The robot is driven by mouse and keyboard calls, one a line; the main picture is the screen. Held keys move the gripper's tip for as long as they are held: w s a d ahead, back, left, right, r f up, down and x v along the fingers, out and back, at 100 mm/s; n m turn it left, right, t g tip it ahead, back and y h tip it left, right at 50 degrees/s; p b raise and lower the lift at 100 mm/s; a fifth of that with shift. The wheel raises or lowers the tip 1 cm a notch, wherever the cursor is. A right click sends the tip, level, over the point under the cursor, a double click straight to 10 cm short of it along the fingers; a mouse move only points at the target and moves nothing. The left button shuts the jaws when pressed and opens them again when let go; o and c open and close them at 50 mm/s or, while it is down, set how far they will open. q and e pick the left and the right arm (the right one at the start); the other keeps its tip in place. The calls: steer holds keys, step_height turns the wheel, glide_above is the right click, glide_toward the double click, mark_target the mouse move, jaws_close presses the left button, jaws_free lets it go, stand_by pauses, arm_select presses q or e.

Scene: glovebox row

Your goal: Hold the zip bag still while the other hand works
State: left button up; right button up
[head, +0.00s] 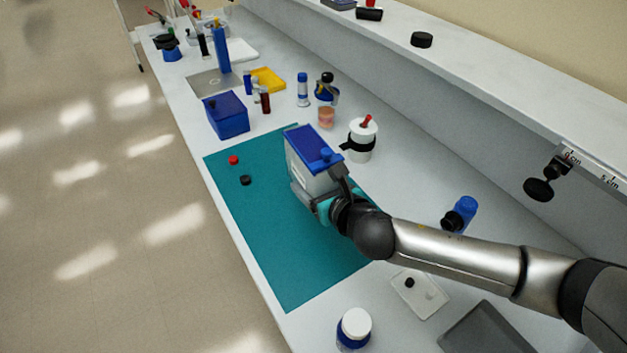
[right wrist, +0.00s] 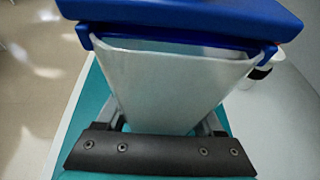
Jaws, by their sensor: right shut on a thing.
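A pale, tapered container (head: 309,175) with a blue lid (head: 313,143) stands upright over the teal mat (head: 275,240). I cannot tell whether this is the zip bag; no other bag is clear in view. In the right wrist view, the pale body (right wrist: 180,88) narrows downward between the fingers, under its blue lid (right wrist: 185,14). My right gripper (head: 312,201) is shut on its lower part, and it also shows in the right wrist view (right wrist: 163,126). Whether the base touches the mat is hidden. My left gripper is not in view.
A blue box (head: 227,117) stands beyond the mat. A white jar with a black band (head: 361,141) is close to the right of the container. A red cap (head: 233,160) and a black cap (head: 245,180) lie on the mat, whose near part is clear.

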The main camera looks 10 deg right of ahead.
mark_target(313, 218)
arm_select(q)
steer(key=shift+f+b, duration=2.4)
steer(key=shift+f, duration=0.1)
arm_select(e)
steer(key=shift+f, duration=3.9)
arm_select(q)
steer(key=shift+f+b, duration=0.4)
arm_select(e)
steer(key=shift+f, duration=0.75)
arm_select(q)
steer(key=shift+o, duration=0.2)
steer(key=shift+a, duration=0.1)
